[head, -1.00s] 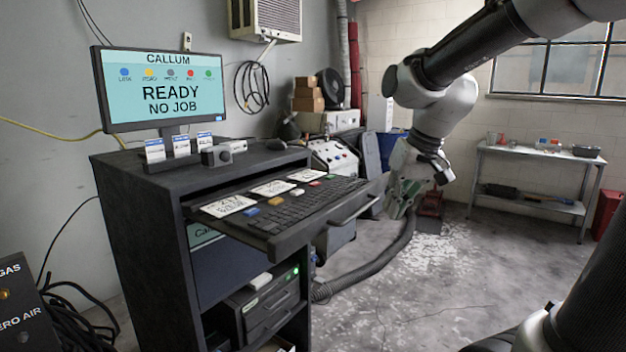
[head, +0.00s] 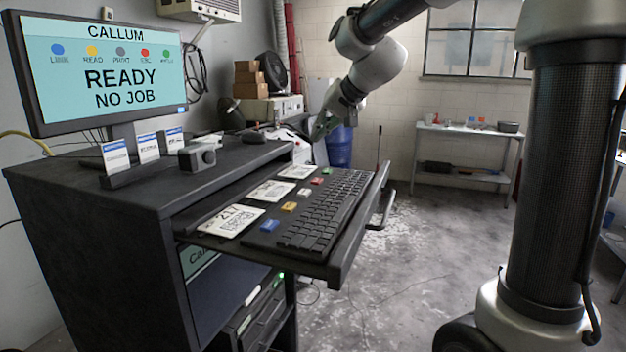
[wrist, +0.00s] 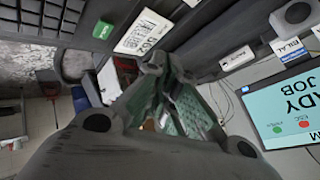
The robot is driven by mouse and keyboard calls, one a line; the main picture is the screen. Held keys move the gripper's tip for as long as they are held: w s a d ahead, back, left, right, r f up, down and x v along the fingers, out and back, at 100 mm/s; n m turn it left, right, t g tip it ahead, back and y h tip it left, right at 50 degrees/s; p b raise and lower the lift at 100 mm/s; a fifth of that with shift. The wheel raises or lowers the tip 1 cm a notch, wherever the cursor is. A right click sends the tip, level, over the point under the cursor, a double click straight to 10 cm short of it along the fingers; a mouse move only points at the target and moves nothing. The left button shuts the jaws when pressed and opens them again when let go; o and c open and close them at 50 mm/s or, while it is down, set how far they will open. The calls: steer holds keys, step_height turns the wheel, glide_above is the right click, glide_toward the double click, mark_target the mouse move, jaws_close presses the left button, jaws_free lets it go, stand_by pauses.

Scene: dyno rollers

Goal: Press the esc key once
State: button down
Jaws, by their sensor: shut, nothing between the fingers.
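The keyboard (head: 325,215) lies on the pulled-out drawer (head: 345,262) of a black cabinet. A row of coloured keys runs along its left side: blue, yellow, white, red, green. The red key (head: 317,181) matches the red dot labelled ESC on the monitor (wrist: 285,105); its own label is too small to read. My gripper (head: 320,130) is shut and empty, above and beyond the far end of the keyboard, apart from the keys. In the wrist view its closed fingers (wrist: 160,68) show with the green key (wrist: 102,29) beyond; I cannot make out the red key there.
Printed cards (head: 270,191) lie beside the coloured keys. Small label stands (head: 148,148) and a grey camera-like box (head: 197,158) are on the cabinet top. The monitor (head: 105,70) reads READY, NO JOB. Open floor (head: 400,270) lies right of the drawer.

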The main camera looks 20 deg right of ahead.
mark_target(319, 179)
stand_by(0.3)
steer(key=shift+d+f, duration=0.1)
steer(key=shift+f, duration=4.3)
steer(key=shift+f, duration=0.4)
steer(key=shift+f, duration=0.4)
steer(key=shift+r, duration=0.85)
steer(key=shift+r, duration=2.5)
